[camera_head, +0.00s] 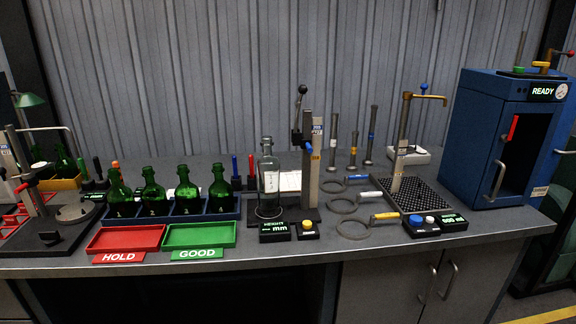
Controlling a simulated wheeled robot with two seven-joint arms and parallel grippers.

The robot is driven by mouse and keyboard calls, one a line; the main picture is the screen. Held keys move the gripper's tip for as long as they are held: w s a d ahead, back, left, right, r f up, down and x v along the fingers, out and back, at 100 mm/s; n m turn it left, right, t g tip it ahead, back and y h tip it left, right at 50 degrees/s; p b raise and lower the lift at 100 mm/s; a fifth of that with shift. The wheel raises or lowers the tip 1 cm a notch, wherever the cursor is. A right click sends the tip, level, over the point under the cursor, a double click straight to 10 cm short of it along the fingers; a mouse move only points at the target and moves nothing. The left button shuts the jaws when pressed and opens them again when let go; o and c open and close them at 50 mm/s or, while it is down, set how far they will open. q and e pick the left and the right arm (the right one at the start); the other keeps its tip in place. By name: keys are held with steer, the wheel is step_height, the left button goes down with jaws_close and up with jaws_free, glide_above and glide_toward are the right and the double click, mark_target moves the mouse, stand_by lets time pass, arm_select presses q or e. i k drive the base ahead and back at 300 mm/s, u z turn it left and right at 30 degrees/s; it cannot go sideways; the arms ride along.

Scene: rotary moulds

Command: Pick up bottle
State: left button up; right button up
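Several dark green bottles stand upright in a row in a blue rack (205,216) at the left middle of the bench. The leftmost bottle (119,192) and the second bottle (153,192) have white numbers. A third bottle (187,192) and a fourth bottle (219,190) stand to their right. A clear glass bottle (269,172) with a white label stands upright at the height gauge (311,150), right of the rack. More green bottles (64,166) stand in a yellow box at the far left, partly hidden. Neither of my grippers is in view.
A red HOLD tray (125,238) and a green GOOD tray (199,235) lie empty before the rack. Ring tools (343,206) lie right of the gauge, near a black drain grid (408,196). A blue READY cabinet (505,140) stands at right. Bench front edge is mostly clear.

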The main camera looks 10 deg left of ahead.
mark_target(268, 164)
steer(key=k, duration=0.5)
steer(key=z, duration=1.1)
steer(key=i, duration=0.7)
steer(key=u, duration=1.05)
